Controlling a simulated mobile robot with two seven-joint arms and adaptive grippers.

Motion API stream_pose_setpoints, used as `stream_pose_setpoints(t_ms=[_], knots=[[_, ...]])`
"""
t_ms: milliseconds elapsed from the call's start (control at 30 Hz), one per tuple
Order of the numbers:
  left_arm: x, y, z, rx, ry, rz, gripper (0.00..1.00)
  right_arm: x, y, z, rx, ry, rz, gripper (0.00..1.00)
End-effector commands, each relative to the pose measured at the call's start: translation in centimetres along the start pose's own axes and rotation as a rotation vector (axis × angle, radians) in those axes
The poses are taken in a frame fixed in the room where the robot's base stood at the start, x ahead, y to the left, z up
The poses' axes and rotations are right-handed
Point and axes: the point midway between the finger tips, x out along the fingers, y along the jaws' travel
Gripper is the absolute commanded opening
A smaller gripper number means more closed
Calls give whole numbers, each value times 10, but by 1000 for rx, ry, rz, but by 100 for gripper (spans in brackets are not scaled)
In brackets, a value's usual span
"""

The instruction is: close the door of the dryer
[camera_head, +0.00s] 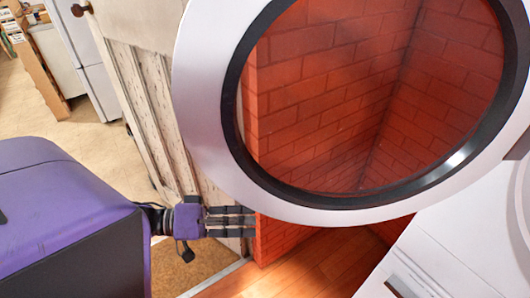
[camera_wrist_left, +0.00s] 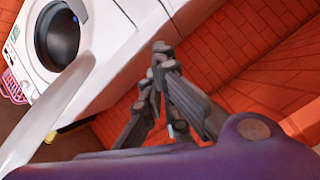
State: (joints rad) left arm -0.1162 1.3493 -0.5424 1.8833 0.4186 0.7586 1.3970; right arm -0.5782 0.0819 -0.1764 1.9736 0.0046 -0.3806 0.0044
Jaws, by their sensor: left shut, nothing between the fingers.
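The dryer door (camera_head: 205,105) is a large white ring with a black inner rim and clear glass. It stands open across the upper right of the head view, swung away from the white dryer body (camera_head: 460,245) at lower right. My left gripper (camera_head: 250,221) is just below the door's lower left edge in the picture; I cannot tell if it touches. Its fingers are shut with nothing between them. In the left wrist view, the fingers (camera_wrist_left: 160,50) converge in front of red brick. A curved white edge (camera_wrist_left: 55,110), probably the door's, passes left of them. My right gripper is out of view.
A red brick wall (camera_head: 320,100) shows through the glass, above a wooden floor (camera_head: 300,275). The wrist view shows a white machine with a dark round window (camera_wrist_left: 58,35) and a pink basket (camera_wrist_left: 12,85).

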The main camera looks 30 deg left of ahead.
Motion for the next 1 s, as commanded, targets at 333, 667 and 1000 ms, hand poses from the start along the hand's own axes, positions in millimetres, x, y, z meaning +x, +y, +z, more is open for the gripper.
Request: stream_pose_setpoints(t_ms=[333,667,1000], knots=[[-47,106,-131,-388,-240,145,0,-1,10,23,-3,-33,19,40],[-58,157,-170,-524,-315,164,0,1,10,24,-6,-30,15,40],[-1,170,-153,-525,-318,168,0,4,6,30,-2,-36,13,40]])
